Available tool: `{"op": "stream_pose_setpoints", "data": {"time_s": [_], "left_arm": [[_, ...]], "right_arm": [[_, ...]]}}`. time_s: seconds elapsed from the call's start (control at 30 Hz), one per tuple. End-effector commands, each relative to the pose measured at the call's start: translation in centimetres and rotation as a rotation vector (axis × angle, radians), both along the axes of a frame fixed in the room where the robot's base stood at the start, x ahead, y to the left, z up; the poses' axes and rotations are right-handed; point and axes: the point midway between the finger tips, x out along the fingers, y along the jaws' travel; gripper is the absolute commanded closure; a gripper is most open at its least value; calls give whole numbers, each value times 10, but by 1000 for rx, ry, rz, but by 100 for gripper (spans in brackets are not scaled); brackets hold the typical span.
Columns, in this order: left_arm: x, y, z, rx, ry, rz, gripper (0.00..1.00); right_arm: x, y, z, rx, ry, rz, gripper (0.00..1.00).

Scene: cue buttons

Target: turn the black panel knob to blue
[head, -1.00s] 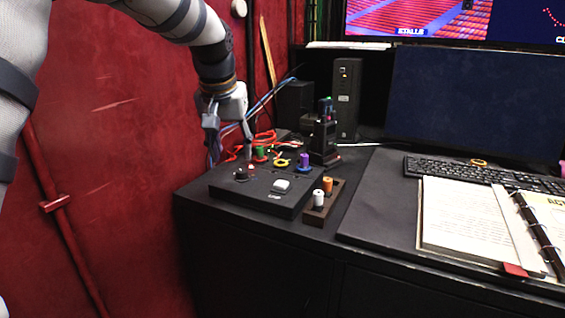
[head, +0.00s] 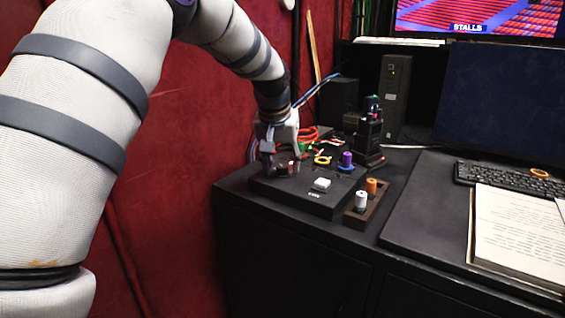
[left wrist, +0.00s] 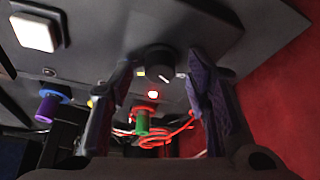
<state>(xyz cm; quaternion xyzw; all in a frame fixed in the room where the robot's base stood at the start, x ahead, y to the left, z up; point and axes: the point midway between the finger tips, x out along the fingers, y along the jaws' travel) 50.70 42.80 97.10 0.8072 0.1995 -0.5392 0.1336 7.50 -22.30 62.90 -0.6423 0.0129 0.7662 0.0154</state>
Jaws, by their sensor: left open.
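The black panel knob (left wrist: 157,54) sits on the black panel (left wrist: 95,50) in the left wrist view, with a yellow mark (left wrist: 141,73) beside it. A short white mark shows near its lower right edge. A red light (left wrist: 152,95) glows just below it. I see no blue mark by the knob. My left gripper (left wrist: 162,76) is open, its fingers on either side of the knob in the picture; I cannot tell whether they touch it. In the head view my left gripper (head: 281,168) is low over the panel's left part (head: 290,193) and hides the knob. My right gripper is not in view.
A white button (head: 321,184) is on the panel. A wooden tray (head: 352,219) holds white and orange spools. Red cables (head: 304,136) lie behind. The red wall (head: 190,130) is close at left.

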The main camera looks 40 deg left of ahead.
Motion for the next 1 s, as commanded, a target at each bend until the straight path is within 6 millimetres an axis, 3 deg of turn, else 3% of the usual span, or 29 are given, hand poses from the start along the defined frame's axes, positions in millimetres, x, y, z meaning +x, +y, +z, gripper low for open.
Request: {"op": "stream_pose_setpoints", "data": {"time_s": [0.1, 0.3, 0.67, 1.0], "left_arm": [[0, 0, 1, 0, -1, 0, 56], [0, 0, 1, 0, -1, 0, 100], [0, 0, 2, -1, -3, -39, 100], [-1, 2, 3, -3, -6, -274, 100]], "right_arm": [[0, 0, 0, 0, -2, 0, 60], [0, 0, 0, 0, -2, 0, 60], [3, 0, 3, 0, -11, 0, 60], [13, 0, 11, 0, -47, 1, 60]]}}
